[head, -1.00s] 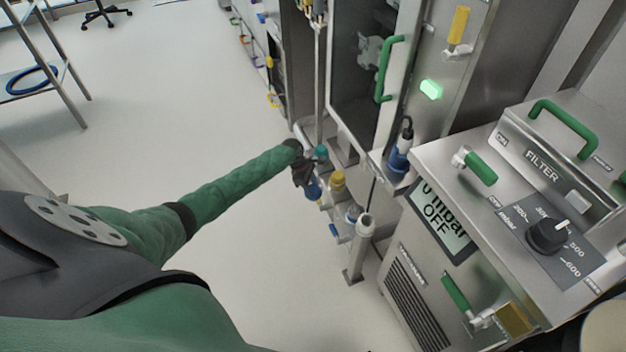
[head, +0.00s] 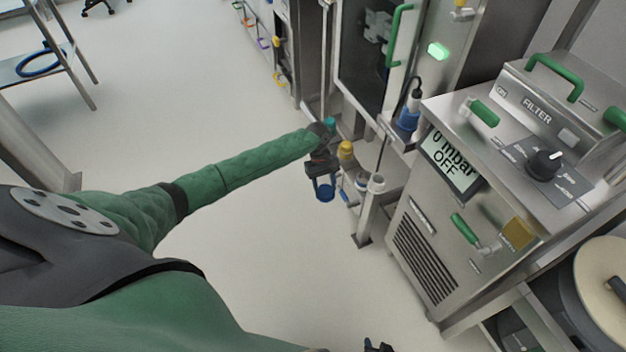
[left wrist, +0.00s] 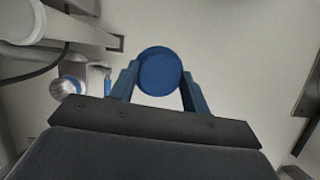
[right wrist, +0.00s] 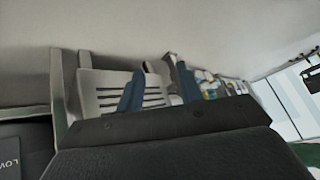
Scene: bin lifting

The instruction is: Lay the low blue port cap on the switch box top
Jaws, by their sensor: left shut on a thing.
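The round blue port cap (left wrist: 160,72) sits between the fingertips of my left gripper (left wrist: 158,84) in the left wrist view. In the head view my left gripper (head: 324,184) is shut on it, in the air in front of the row of ports. My right gripper (right wrist: 160,84) is open and empty in the right wrist view. A dark tip of it shows at the bottom edge of the head view (head: 378,346). I cannot tell which surface is the switch box top. A steel cabinet (head: 497,140) with a dial and a screen reading "0 mbar OFF" stands at the right.
A yellow cap (head: 345,149) and a teal cap (head: 330,122) are on the ports behind my left gripper. An open pipe stub on a post (head: 375,184) stands close to its right. A large reel (head: 600,285) is at the lower right.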

